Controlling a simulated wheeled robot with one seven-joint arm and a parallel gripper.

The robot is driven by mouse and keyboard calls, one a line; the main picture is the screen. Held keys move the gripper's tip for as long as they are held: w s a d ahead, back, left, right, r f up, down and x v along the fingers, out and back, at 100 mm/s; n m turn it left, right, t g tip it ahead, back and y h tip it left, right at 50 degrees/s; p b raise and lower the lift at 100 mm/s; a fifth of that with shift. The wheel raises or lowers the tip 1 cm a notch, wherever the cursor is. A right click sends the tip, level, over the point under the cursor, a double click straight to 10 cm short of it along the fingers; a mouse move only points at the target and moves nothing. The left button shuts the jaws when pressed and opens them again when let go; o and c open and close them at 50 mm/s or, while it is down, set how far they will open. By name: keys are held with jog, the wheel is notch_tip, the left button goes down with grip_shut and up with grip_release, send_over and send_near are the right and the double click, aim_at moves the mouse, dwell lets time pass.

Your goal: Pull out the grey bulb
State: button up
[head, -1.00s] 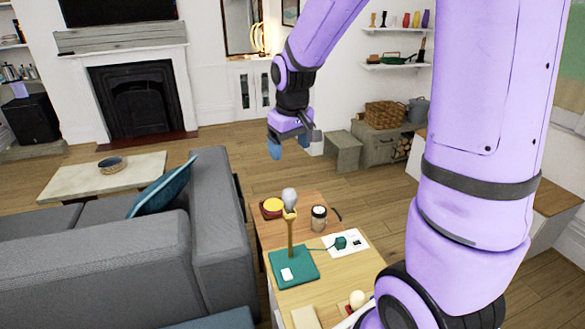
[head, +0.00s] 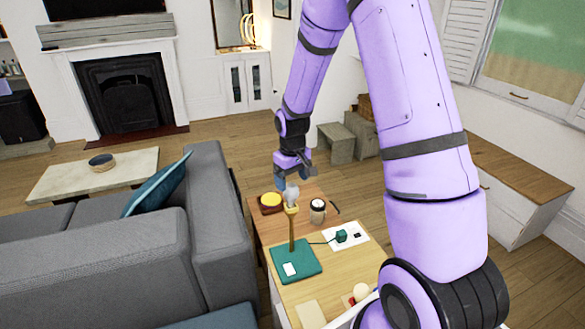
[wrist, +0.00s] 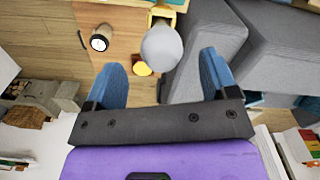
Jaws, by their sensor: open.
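The grey bulb (head: 292,193) sits upright on top of a thin lamp post with a yellow socket (head: 291,209). The post rises from a green base (head: 306,262) on the wooden table. The bulb also shows in the wrist view (wrist: 161,47), between and just beyond my fingertips. My gripper (head: 292,176) is just above and behind the bulb in the head view. I cannot tell whether a finger touches the bulb, but a gap shows on both sides.
A green plug (head: 341,236) lies on a white sheet. The grey sofa (head: 205,205) borders the table's left side.

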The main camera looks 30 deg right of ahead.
aim_at(292, 189)
jog(key=shift+f, duration=2.9)
jog(key=c, duration=1)
jog(key=shift+r, duration=0.15)
jog(key=shift+r, duration=2.15)
